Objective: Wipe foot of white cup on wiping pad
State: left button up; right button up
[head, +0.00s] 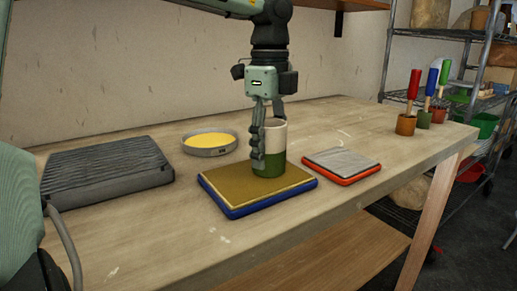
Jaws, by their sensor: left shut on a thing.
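The cup (274,152), white above and green below, is upright over a tan-topped pad (222,190) with a blue edge. Its foot is at the pad's surface; I cannot tell if it touches or is just above. My left gripper (266,138) comes down from above and is shut on the cup, with a finger along its left side. The far side of the cup is hidden. A smaller grey-topped pad (342,162) with a red edge lies to the right. Which pad is the wiping pad is not marked. My right gripper is not in view.
A round dish with yellow contents (210,142) stands behind the tan pad. A dark grey slab (105,168) lies at left. Several small pots with coloured-handled tools (406,124) stand at the table's right end. The front of the table (180,235) is clear.

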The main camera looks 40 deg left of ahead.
pick_arm(q)
jog(key=shift+w+d, duration=0.2)
jog(key=shift+w, duration=0.35)
jog(key=shift+s+a+f+b, duration=0.15)
jog(key=shift+s+a+b, duration=0.1)
jog(key=shift+s+b, duration=0.45)
jog(key=shift+s+a+b, duration=0.25)
jog(key=shift+s+b, duration=0.05)
jog(key=shift+s, duration=0.65)
jog(key=shift+s+a+b, duration=0.25)
jog(key=shift+s, duration=0.65)
jog(key=shift+s+a+b, duration=0.2)
jog(key=shift+s, duration=0.45)
jog(key=shift+s+a+b, duration=0.15)
jog(key=shift+s+a, duration=0.05)
jog(key=shift+s, duration=0.45)
jog(key=shift+w+d+p, duration=0.25)
jog(key=shift+w+d, duration=0.15)
jog(key=shift+w, duration=0.9)
jog(key=shift+w+d+p, duration=0.2)
jog(key=shift+w+d, duration=0.15)
jog(key=shift+w, duration=0.9)
jog(key=shift+w+d+p, duration=0.25)
jog(key=shift+w+d, duration=0.15)
jog(key=shift+w, duration=0.9)
